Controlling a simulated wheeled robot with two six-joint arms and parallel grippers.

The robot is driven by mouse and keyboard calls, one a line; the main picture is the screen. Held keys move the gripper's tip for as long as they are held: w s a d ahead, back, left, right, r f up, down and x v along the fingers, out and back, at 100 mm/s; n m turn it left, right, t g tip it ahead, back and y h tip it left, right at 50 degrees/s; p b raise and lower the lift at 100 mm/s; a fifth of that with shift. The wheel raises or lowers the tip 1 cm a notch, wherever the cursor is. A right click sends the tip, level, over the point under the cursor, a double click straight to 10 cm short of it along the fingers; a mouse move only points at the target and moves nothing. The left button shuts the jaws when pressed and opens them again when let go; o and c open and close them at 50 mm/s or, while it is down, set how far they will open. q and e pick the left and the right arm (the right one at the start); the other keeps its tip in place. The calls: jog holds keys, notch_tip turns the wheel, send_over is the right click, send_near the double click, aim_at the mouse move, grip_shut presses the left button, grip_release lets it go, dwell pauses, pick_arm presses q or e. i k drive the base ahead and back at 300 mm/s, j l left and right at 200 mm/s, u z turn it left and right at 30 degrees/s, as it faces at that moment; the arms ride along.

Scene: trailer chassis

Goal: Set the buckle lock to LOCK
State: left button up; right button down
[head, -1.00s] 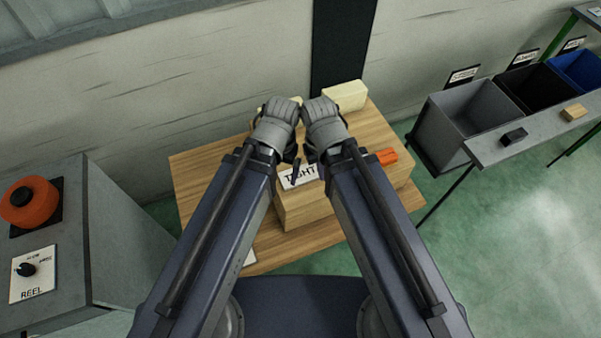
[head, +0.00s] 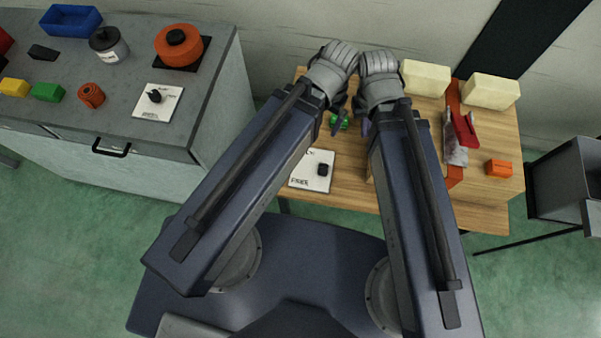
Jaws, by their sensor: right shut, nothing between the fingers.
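A red buckle-like part with a grey plate (head: 456,150) sits on an orange strap (head: 453,100) to the right. My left gripper (head: 338,124) hangs over the table beside a small green thing (head: 344,121); its fingers are mostly hidden. My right gripper (head: 366,126) is shut and empty, close to the left one and largely hidden behind its own arm.
Two cream blocks (head: 425,78) (head: 490,91) stand at the table's back, and an orange block (head: 499,168) lies at its right. The grey bench (head: 190,105) at left carries an orange reel (head: 179,45), a dial plate (head: 158,101) and small coloured parts. A grey bin (head: 565,180) stands at right.

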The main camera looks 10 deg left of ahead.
aim_at(322, 172)
jog(key=k+l+z, duration=0.15)
jog(key=k, duration=0.35)
jog(key=k+l+z, duration=0.1)
jog(key=k, duration=0.35)
jog(key=k+l+z, duration=0.15)
jog(key=k, duration=0.3)
jog(key=l, duration=0.1)
